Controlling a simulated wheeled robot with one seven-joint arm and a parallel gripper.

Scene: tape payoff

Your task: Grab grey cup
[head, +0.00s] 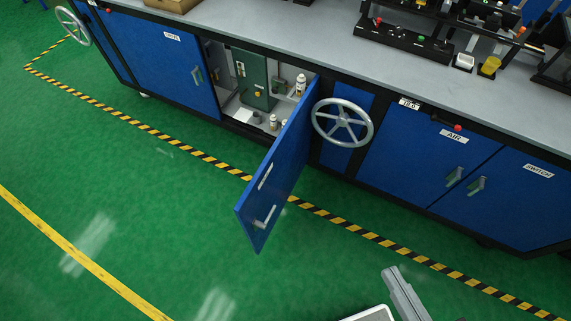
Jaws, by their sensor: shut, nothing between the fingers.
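A small pale grey-white cup-like container (464,62) stands on the workbench at the upper right. It is small in the picture, and I cannot tell for sure that it is the grey cup. A yellow cup (490,66) stands just to its right. A grey elongated part, seemingly mine, enters at the bottom right. I cannot make out my gripper's fingers in this view.
A blue cabinet door (274,180) stands open into the floor space. Behind it are a green box (252,79) and small white bottles (300,86). A handwheel (342,123) juts from the bench front. Green floor (150,220) in front is clear.

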